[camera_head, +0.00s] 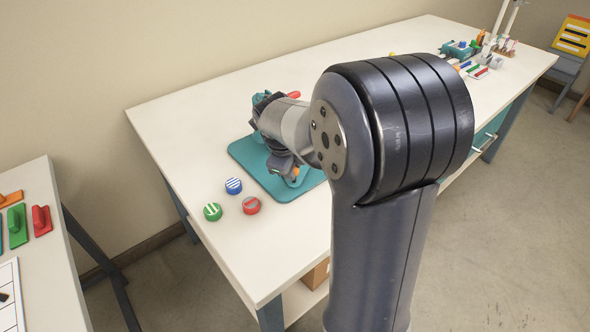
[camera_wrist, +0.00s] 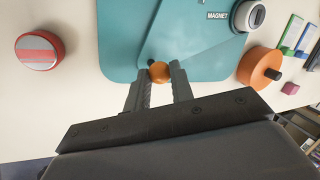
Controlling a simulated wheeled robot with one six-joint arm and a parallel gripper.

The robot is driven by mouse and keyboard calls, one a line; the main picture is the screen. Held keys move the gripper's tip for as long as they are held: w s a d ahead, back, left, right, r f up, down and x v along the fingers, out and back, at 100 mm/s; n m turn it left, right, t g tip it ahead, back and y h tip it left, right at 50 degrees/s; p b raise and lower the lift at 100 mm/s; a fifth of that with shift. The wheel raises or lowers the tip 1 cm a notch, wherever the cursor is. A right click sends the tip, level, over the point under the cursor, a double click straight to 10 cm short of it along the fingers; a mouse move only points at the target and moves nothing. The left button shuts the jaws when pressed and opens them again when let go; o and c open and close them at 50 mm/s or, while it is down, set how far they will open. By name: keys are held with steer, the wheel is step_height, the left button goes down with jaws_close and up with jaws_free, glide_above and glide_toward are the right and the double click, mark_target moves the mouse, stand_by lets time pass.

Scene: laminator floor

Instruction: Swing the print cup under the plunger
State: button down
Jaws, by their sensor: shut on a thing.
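In the wrist view my gripper (camera_wrist: 161,78) is shut on a round orange knob (camera_wrist: 160,72). The knob is at the near edge of a teal base plate (camera_wrist: 112,45), beside a small dark peg. A flat teal piece (camera_wrist: 190,35) lies on the plate beyond the knob. In the head view the teal plate (camera_head: 250,157) lies on the long table, and a teal device (camera_head: 262,98) with a red handle (camera_head: 294,94) stands at its back. My arm hides much of the device. I cannot make out the print cup or the plunger.
Striped round pieces in green (camera_head: 212,211), blue (camera_head: 233,185) and red (camera_head: 251,205) stand left of the plate. The wrist view shows an orange cylinder (camera_wrist: 257,66) and a grey round piece (camera_wrist: 251,15) by a MAGNET label.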

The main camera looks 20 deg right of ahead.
stand_by(0.5)
steer(key=c, duration=1.2)
jaws_free()
steer(key=shift+a, duration=0.1)
steer(key=shift+c, duration=0.2)
steer(key=shift+r, duration=0.1)
steer(key=v, duration=1)
steer(key=shift+r, duration=0.3)
steer(key=x, duration=1)
steer(key=shift+f, duration=0.4)
